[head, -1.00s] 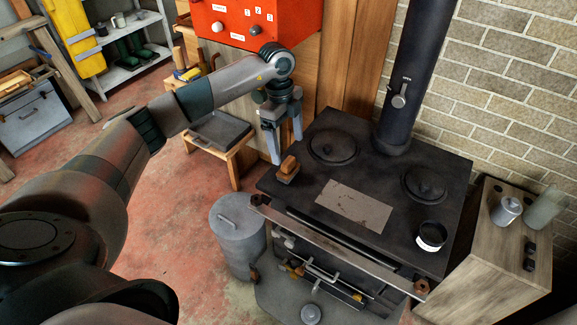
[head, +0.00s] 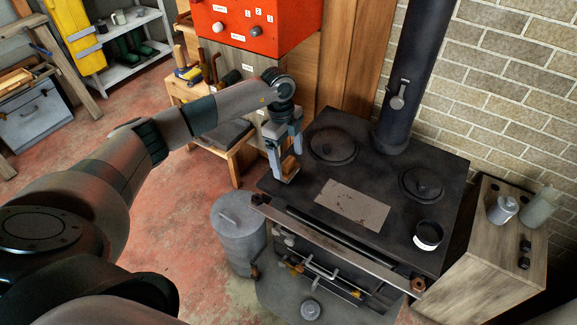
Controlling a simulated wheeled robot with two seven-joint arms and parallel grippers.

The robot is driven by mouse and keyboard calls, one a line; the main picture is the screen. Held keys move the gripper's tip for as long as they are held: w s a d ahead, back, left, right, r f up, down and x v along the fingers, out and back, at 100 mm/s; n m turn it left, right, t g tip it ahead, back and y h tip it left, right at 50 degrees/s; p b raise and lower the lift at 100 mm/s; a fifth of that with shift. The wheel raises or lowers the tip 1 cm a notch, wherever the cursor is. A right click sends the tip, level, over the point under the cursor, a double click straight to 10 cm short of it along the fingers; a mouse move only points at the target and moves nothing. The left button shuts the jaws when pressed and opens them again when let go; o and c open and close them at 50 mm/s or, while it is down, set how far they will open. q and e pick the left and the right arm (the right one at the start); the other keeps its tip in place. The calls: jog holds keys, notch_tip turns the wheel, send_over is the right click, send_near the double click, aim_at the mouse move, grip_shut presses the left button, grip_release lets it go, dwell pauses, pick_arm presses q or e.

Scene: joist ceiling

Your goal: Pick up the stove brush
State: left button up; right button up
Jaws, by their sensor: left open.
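The stove brush (head: 291,168) is a small block with a wooden top and dark bristles. It stands on the left edge of the black stove top (head: 291,199). My left gripper (head: 284,167) is open and pointed down at the brush. One finger is on the brush's left and the other is at its far right side, so the fingers appear to straddle it. The fingers hide part of the brush, and I cannot tell whether they touch it. My right gripper is not in view.
The flue pipe (head: 411,75) rises behind. A grey bin (head: 238,232) stands left of the stove. A red box (head: 256,24) hangs above the arm.

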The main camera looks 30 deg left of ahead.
pick_arm(q)
jog(key=shift+d+f, duration=0.1)
jog(key=shift+f, duration=1.05)
jog(key=c, duration=1.2)
